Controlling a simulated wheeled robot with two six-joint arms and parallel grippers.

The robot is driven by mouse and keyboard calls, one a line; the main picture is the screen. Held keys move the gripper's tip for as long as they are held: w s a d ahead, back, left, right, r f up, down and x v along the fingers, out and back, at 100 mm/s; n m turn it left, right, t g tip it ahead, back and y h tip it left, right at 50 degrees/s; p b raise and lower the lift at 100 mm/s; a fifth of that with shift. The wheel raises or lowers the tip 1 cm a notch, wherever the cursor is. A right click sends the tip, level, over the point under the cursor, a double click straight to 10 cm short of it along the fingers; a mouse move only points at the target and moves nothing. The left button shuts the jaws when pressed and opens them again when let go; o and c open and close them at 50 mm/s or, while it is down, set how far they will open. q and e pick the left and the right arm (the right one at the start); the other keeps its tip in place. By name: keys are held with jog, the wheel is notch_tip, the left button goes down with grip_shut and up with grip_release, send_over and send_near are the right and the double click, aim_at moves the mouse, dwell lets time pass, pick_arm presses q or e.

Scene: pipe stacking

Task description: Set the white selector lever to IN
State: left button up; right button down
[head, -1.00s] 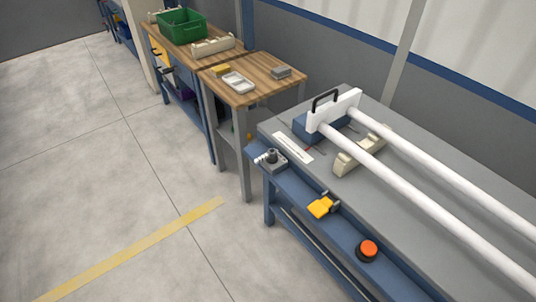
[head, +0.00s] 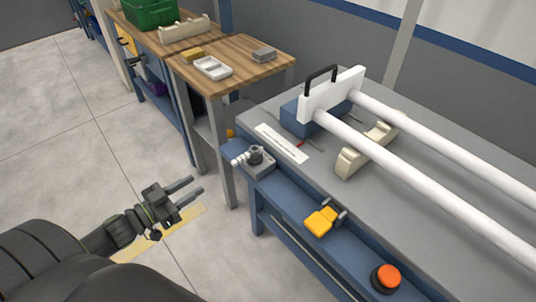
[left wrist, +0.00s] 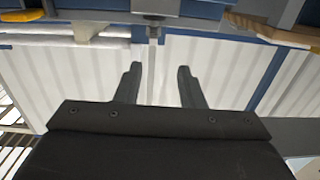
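The white selector lever (head: 240,158) sticks out to the left from a grey block with a dark round knob (head: 256,155), on the blue front ledge of the grey bench. Its setting cannot be read at this size. My left gripper (head: 196,187) is open and empty, in the air left of the bench and apart from the lever. Its two fingers (left wrist: 157,80) show spread with nothing between them in the left wrist view. My right gripper is not in view.
The ledge (head: 285,190) also carries a yellow pedal-like part (head: 322,221) and an orange button (head: 387,278). White pipes (head: 420,175) lie along the bench, through a white plate with a black handle (head: 321,76). A wooden table (head: 235,75) stands behind. Floor left of the bench is clear.

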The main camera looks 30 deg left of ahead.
pick_arm(q)
jog(key=d, duration=0.1)
jog(key=p, duration=0.3)
send_near(245, 155)
jog(key=shift+h, duration=0.3)
jog(key=x, duration=0.8)
jog(key=shift+w+a, duration=0.1)
jog(key=shift+w, duration=0.2)
jog(key=shift+x, duration=0.8)
jog(key=shift+f, duration=0.15)
grip_shut()
